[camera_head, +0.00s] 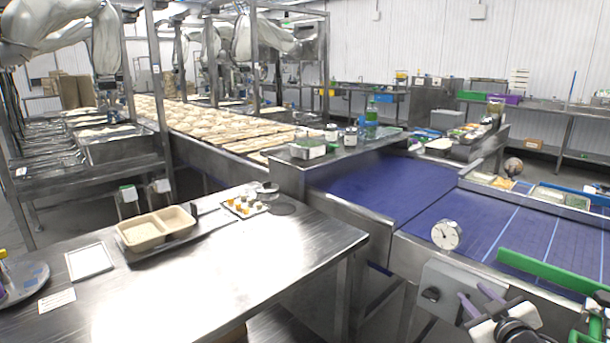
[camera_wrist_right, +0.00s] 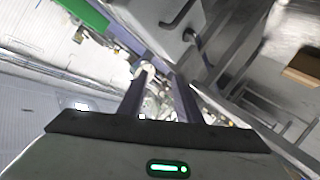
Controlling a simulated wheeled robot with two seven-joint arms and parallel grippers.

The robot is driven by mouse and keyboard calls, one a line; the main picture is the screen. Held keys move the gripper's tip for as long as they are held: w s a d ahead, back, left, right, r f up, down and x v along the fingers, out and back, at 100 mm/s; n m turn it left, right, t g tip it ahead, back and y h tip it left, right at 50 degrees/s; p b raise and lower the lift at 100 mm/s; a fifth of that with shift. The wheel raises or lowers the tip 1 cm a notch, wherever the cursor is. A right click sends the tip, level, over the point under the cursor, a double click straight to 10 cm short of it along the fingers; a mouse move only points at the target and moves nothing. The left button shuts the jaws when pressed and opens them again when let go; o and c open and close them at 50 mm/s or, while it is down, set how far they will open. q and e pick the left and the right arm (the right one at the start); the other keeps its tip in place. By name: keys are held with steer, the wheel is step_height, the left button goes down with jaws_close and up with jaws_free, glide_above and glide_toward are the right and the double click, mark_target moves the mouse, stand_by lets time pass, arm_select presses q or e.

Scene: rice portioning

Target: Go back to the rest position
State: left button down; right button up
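My right gripper (camera_head: 472,291) is at the lower right of the head view, in front of the grey control box below the conveyor. Its two dark purple fingers stand apart with nothing between them. The right wrist view also shows these fingers of my right gripper (camera_wrist_right: 161,76) with an empty gap. My left gripper is in neither view. A beige two-compartment container (camera_head: 157,229) sits on a dark tray (camera_head: 190,236) on the steel table (camera_head: 235,290), well to the left of my right gripper.
A blue conveyor (camera_head: 455,230) runs at the right, with a round gauge (camera_head: 446,235) and grey control box (camera_head: 452,290) on its near side. A green rail (camera_head: 550,270) lies close to my right gripper. The front of the steel table is clear.

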steer(key=s+a+f+g+y, duration=0.3)
steer(key=s+a+f, duration=1.1)
steer(key=s+f, duration=0.25)
steer(key=s+a+f+m+g+y, duration=0.1)
steer(key=s+a+f, duration=0.2)
steer(key=s+a, duration=0.3)
steer(key=s+a+f+m+g, duration=0.1)
steer(key=s+a+f, duration=0.3)
steer(key=s, duration=0.9)
steer(key=shift+s+a+g+y, duration=0.15)
steer(key=shift+a+g+y, duration=0.3)
steer(key=shift+a, duration=0.5)
steer(key=shift+c, duration=0.3)
